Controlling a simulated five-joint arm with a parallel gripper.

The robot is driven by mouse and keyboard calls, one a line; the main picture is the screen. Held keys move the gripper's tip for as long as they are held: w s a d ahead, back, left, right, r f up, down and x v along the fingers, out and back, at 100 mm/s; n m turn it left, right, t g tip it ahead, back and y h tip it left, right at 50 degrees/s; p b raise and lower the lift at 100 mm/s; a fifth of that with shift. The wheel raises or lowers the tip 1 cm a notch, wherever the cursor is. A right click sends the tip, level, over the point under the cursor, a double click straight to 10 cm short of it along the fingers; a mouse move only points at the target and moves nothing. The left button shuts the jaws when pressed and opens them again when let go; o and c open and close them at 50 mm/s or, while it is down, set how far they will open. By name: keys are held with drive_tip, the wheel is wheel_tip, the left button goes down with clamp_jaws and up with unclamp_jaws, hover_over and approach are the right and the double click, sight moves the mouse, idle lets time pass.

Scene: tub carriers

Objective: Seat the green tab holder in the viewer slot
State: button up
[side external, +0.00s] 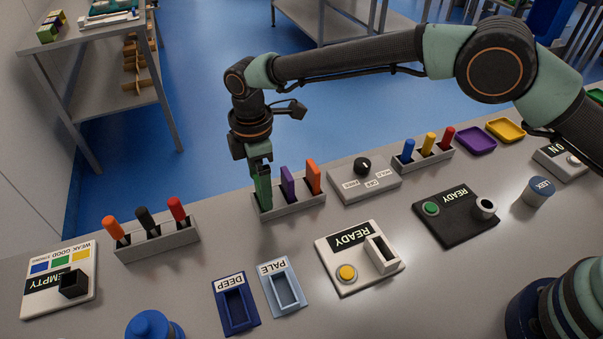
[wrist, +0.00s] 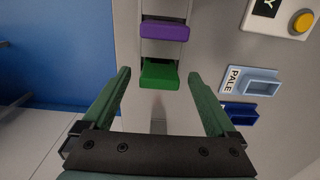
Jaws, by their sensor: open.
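The green tab holder (side external: 264,192) stands upright in a grey rack (side external: 292,206), at the left end beside a purple and an orange one. My gripper (side external: 260,166) is right above it, pointing down, its green fingers overlapping the tab in the side view. In the wrist view the green tab holder (wrist: 160,75) shows between the tips of my open fingers (wrist: 160,78), with space on both sides. A white READY unit (side external: 345,273) with a raised rectangular slot (side external: 383,252) and a yellow button sits to the right; the slot looks empty.
The purple tab holder (side external: 288,183) stands close beside the green one. Blue trays marked DEEP (side external: 236,318) and PALE (side external: 267,297) lie in front. A grey dial box (side external: 364,183) and a black READY unit (side external: 458,221) lie to the right. Another rack (side external: 158,241) is left.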

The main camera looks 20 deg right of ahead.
drive_tip(key=shift+f, duration=0.8)
drive_tip(key=c, duration=1.4)
drive_tip(key=shift+r, duration=0.1)
drive_tip(key=shift+c, duration=0.2)
